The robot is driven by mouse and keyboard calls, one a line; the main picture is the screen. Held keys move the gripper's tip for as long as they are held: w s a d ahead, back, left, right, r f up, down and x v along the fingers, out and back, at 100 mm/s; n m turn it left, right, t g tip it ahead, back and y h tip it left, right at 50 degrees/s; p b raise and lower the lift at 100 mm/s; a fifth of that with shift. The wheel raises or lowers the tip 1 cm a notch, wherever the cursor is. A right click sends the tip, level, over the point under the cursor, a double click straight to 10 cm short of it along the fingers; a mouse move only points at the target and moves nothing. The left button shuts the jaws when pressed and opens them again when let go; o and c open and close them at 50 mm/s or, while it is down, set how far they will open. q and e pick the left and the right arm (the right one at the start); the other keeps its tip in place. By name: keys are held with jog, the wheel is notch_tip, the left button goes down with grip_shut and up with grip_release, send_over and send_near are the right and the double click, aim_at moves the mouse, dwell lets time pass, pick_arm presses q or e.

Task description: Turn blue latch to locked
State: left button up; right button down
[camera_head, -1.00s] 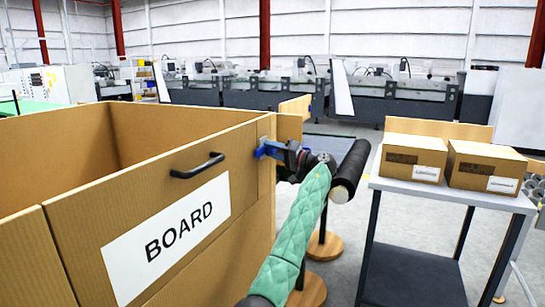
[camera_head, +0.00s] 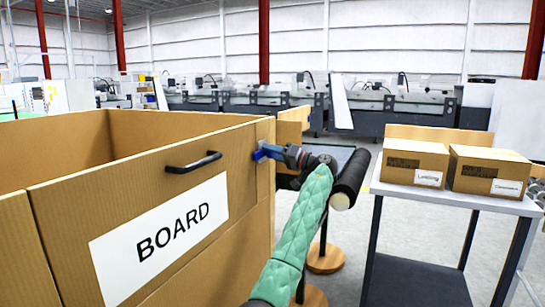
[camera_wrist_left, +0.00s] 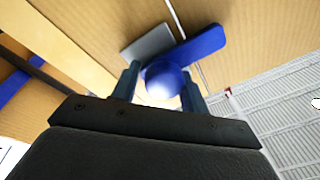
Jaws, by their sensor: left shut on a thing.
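The blue latch (camera_head: 262,152) is on the right end of the front panel of a large brown bin marked BOARD (camera_head: 120,175). My left gripper (camera_head: 280,154), on the arm with the green quilted sleeve, is at the latch. In the left wrist view, the fingers (camera_wrist_left: 160,94) are shut on the latch's round blue knob (camera_wrist_left: 163,78). The blue latch bar (camera_wrist_left: 200,46) slants up to the right beyond the knob, across a seam between the panels. A grey plate (camera_wrist_left: 148,42) lies beside it. My right gripper is not in view.
A black handle (camera_head: 193,163) sticks out from the bin's front. A dark cylinder (camera_head: 350,178) is close to the right of my left arm. A grey cart (camera_head: 455,196) with two cartons stands at the right. Grey floor shows between arm and cart.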

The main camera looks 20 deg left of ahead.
pick_arm(q)
jog(key=shift+s+f, duration=0.1)
jog(key=o, duration=1)
jog(key=shift+o, duration=1.1)
jog(key=shift+s+r, duration=0.2)
jog(key=shift+s, duration=0.05)
jog(key=shift+w+d+f, duration=0.1)
jog(key=shift+w+f, duration=0.05)
jog(key=d+f, duration=0.1)
jog(key=d, duration=0.6)
jog(key=shift+s+d, duration=0.2)
jog(key=shift+w+r, duration=0.1)
